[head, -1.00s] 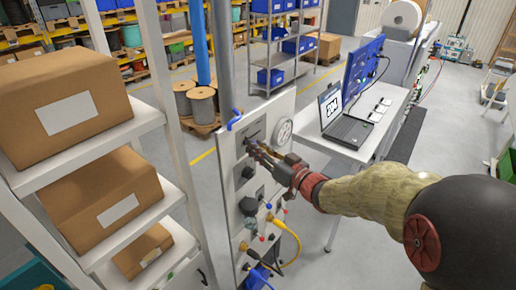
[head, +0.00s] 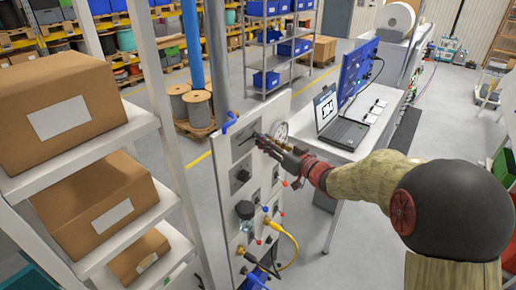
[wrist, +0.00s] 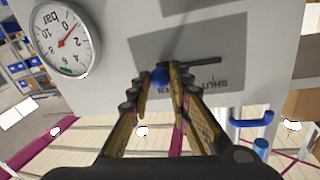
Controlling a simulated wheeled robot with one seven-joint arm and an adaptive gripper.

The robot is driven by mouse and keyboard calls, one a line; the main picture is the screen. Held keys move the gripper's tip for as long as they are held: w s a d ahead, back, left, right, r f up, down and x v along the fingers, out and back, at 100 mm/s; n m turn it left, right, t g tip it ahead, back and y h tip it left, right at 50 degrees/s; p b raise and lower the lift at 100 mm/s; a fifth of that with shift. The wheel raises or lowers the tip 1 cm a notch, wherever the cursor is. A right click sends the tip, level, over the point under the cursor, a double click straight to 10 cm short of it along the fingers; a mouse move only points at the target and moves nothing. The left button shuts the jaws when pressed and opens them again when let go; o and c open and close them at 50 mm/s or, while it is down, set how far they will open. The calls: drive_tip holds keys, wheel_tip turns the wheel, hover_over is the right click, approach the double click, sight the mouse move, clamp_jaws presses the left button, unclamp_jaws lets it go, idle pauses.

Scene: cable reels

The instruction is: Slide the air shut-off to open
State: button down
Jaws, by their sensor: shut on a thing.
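The air shut-off is a dark grey plate (head: 243,140) with a dark slot, high on the pale upright panel (head: 226,185). In the wrist view the plate (wrist: 225,50) appears upside down, with lettering reading SHUT. The fingers hide the knob in the head view.
A white pressure gauge (wrist: 65,40) is close beside the plate, next to my fingers. Knobs, small levers and a yellow cable (head: 290,250) are lower on the panel. A blue hook (head: 229,122) is at its top. A shelf with cartons (head: 60,110) stands left, a laptop desk (head: 350,140) right.

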drive_tip(key=shift+w+d, duration=0.1)
drive_tip(key=shift+d, duration=0.05)
drive_tip(key=c, duration=1.6)
unclamp_jaws()
drive_tip(key=shift+w, duration=0.1)
drive_tip(key=v, duration=1.2)
drive_tip(key=shift+f, duration=0.1)
